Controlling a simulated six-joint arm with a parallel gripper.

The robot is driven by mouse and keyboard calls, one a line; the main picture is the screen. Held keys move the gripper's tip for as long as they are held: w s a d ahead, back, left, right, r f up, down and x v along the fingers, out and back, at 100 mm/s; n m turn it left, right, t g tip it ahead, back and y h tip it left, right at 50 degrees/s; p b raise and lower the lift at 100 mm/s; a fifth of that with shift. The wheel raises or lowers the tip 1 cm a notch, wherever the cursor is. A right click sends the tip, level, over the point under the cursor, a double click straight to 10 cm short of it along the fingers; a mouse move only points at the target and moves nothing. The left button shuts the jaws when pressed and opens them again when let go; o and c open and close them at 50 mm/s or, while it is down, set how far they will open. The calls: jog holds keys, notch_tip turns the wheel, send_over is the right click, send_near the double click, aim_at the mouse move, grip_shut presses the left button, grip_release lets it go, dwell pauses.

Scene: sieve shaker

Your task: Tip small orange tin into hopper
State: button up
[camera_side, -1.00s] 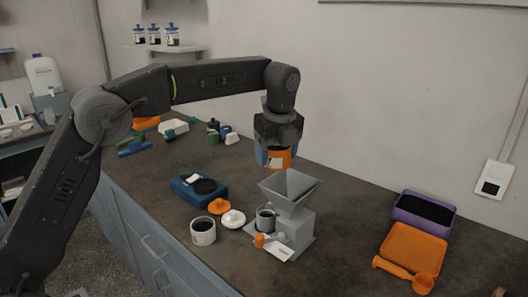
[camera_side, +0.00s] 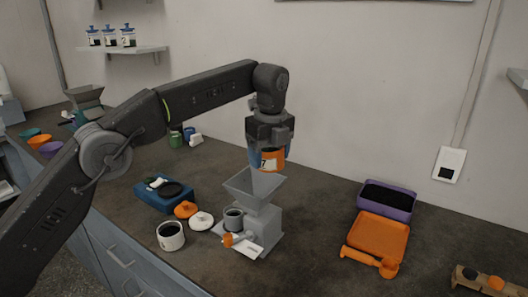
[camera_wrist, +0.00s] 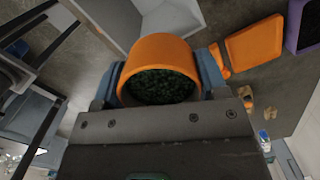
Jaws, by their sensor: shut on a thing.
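The small orange tin (camera_side: 272,163) is held in my gripper (camera_side: 268,155), just above the grey hopper (camera_side: 252,187). In the side view the tin hangs over the back part of the hopper's rim and looks roughly upright. In the wrist view the blue fingers of my gripper (camera_wrist: 160,84) close on both sides of the tin (camera_wrist: 158,47). Dark green grains fill much of the tin. The pale grey hopper walls (camera_wrist: 112,22) show beyond the tin, partly hidden by it. I cannot see into the bottom of the hopper.
A grey cup (camera_side: 233,219) stands at the hopper's base, with a white mug (camera_side: 171,237) of dark contents nearby. Two lids and a blue device (camera_side: 150,197) lie left. An orange tray (camera_side: 378,236) and a purple tray (camera_side: 411,203) are right. Bare counter lies between.

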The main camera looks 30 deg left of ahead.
notch_tip(320, 180, down, 2)
jog(key=h, duration=0.2)
jog(key=shift+d+f+h, duration=0.1)
jog(key=shift+h, duration=1.2)
jog(key=shift+d+r+h, duration=0.15)
jog(key=shift+r+h, duration=0.05)
jog(key=shift+h, duration=0.7)
jog(key=shift+r+h, duration=0.35)
jog(key=shift+h, duration=0.7)
jog(key=shift+r+h, duration=0.3)
jog(key=shift+h, duration=0.75)
jog(key=shift+a+r+h, duration=0.15)
jog(key=shift+a+h, duration=0.05)
jog(key=shift+h, duration=0.5)
jog(key=shift+a+r+h, duration=0.1)
jog(key=shift+r+h, duration=0.1)
jog(key=shift+h, duration=0.4)
jog(key=shift+a+r+h, duration=0.15)
jog(key=shift+h, duration=0.55)
